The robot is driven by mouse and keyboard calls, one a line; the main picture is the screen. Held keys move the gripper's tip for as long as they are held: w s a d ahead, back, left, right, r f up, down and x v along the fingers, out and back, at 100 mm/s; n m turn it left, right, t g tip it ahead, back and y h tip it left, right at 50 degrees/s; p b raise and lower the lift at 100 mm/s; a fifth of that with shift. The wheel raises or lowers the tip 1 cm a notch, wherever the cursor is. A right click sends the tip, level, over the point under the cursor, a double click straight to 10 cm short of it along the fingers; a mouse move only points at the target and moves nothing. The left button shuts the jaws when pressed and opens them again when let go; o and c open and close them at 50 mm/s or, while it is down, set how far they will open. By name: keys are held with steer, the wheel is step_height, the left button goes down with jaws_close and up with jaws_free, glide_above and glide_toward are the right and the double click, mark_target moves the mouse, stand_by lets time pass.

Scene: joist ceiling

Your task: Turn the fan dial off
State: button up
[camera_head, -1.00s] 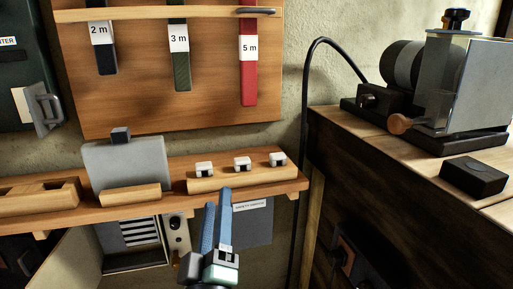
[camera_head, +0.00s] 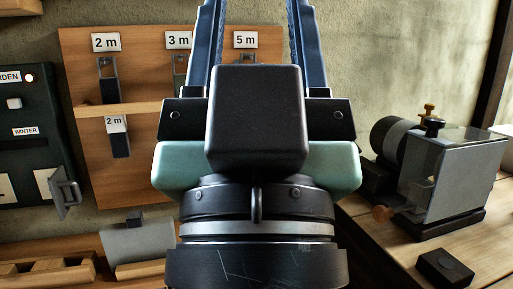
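No dial marked as a fan dial can be made out. My gripper (camera_head: 252,12) fills the middle of the view, close to the camera and pointing up. Its two dark blue fingers stand well apart with nothing seen between them, and their tips run to the top edge of the picture. A dark green panel (camera_head: 22,110) at the left bears a lit lamp (camera_head: 29,78), a pale knob (camera_head: 14,103) and a "WINTER" label (camera_head: 26,131).
A wooden wall board (camera_head: 84,70) carries hanging straps under 2 m, 3 m and 5 m labels. A wooden shelf (camera_head: 40,248) runs along the lower left. A bench (camera_head: 490,245) at the right holds a motor machine (camera_head: 455,180) and a small black box (camera_head: 445,268).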

step_height(320, 180, up, 23)
steer(key=p, duration=2)
steer(key=shift+p, duration=0.35)
